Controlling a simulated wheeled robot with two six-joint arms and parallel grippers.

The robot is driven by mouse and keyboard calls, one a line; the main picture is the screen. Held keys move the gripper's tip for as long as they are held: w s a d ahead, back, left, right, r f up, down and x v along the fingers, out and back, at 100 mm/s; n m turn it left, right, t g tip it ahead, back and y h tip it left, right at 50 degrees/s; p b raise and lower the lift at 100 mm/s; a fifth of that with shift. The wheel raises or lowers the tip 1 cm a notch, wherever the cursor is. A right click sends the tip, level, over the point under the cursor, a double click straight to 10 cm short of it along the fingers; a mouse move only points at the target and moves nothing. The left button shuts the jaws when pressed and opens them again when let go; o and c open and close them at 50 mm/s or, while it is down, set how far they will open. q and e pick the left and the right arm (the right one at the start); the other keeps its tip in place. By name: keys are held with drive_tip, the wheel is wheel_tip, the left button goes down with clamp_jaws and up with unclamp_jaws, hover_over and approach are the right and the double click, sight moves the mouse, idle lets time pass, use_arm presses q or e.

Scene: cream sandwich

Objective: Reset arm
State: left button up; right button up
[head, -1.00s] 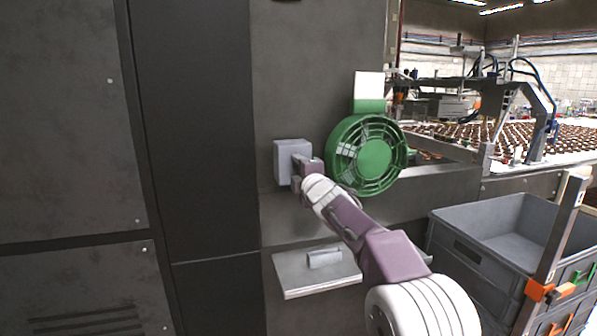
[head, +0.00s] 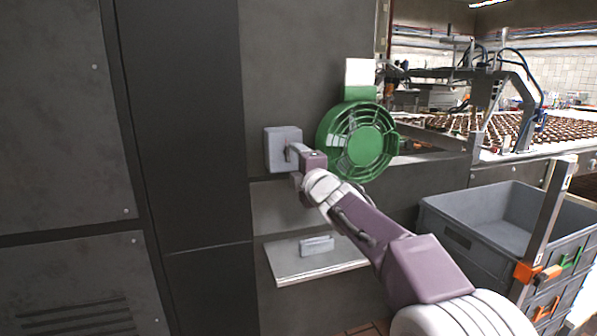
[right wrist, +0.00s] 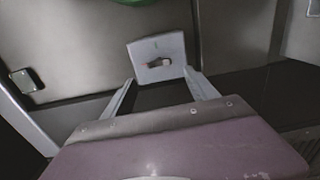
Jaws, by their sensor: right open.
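A small grey box (head: 270,150) is mounted on the dark machine panel, left of a green fan. In the right wrist view the same box (right wrist: 146,51) has a knob with a dark and reddish part (right wrist: 155,63) on its face. My right gripper (head: 292,151) is in front of the box, with its fingers pointing at it. In the right wrist view my right gripper (right wrist: 159,77) is open and empty, its fingertips apart near the box's lower edge. Whether they touch the box I cannot tell. My left gripper is not in view.
The green caged fan (head: 362,146) is close to the right of my gripper. A metal shelf plate (head: 290,265) with a small handle juts out below. Grey stacked crates (head: 470,245) and a metal post (head: 545,225) stand at the right. A conveyor with many brown pieces (head: 520,130) lies behind.

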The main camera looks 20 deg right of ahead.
drive_tip(key=shift+s, duration=1.15)
drive_tip(key=s+f+m+g, duration=0.3)
drive_tip(key=f, duration=0.7)
drive_tip(key=s+a+f+m+g, duration=0.1)
drive_tip(key=s+f+m+g, duration=0.2)
drive_tip(key=f, duration=0.7)
drive_tip(key=s+f+m+g, duration=0.2)
drive_tip(key=s+f+g, duration=0.15)
drive_tip(key=f, duration=0.65)
drive_tip(key=s+a+f+m+g, duration=0.1)
drive_tip(key=s+f+m+g, duration=0.5)
drive_tip(key=s, duration=0.5)
drive_tip(key=s+f+m+g, duration=0.1)
drive_tip(key=s+f+m, duration=0.3)
drive_tip(key=s+f, duration=0.5)
wheel_tip(320, 180, up, 30)
drive_tip(key=s+p, duration=0.1)
drive_tip(key=p, duration=2.7)
drive_tip(key=shift+m+p, duration=0.3)
drive_tip(key=shift+m, duration=0.1)
